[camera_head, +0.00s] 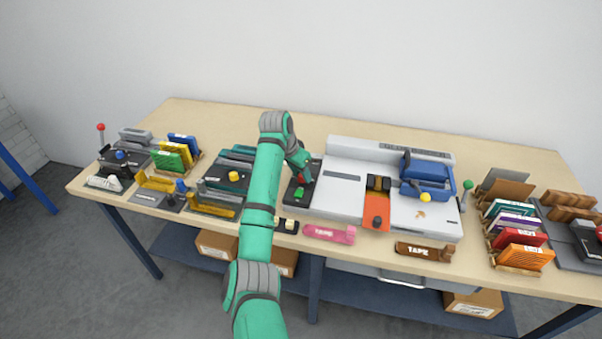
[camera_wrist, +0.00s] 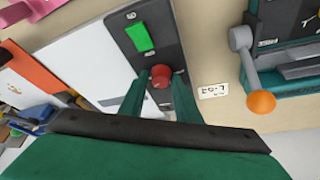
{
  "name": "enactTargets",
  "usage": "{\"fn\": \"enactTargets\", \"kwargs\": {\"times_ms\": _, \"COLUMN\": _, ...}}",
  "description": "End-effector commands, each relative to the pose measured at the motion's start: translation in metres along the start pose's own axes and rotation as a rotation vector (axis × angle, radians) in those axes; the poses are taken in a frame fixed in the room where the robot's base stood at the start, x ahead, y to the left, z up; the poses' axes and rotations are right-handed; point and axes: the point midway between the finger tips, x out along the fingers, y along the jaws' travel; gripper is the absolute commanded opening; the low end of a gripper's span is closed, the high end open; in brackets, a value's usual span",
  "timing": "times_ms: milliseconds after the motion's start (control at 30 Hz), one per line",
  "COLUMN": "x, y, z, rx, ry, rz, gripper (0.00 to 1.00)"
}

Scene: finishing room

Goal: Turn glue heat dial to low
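A black control panel (camera_head: 291,203) stands at the left end of the large white machine. In the wrist view the panel (camera_wrist: 122,23) carries a green rectangular switch (camera_wrist: 140,37) and a round red knob (camera_wrist: 161,77). The green switch also shows in the head view (camera_head: 299,193). I cannot read a low mark, and the panel's small labels are too blurred to tell. My gripper (camera_wrist: 161,84) is open, with one green finger on each side of the red knob and small gaps beside it. In the head view my gripper (camera_head: 303,176) is over the panel's upper part.
The white machine (camera_head: 335,165) with a blue unit (camera_head: 428,177) and orange plate (camera_head: 376,210) stands to the right. A lever with an orange ball (camera_wrist: 261,102) is close by in the wrist view. Pink (camera_head: 328,234) and brown (camera_head: 422,252) tape dispensers lie along the front edge.

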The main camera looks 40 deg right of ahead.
Motion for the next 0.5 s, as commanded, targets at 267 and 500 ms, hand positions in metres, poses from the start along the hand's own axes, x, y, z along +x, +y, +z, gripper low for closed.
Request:
{"fn": "enactTargets", "kwargs": {"times_ms": 267, "x": -0.0001, "y": 0.0002, "z": 0.0001, "rx": -0.003, "ry": 0.0, "rz": 0.0, "gripper": 0.02}}
{"fn": "enactTargets", "kwargs": {"times_ms": 500, "x": 0.0002, "y": 0.0011, "z": 0.0001, "rx": -0.054, "ry": 0.0, "rz": -0.022, "gripper": 0.02}}
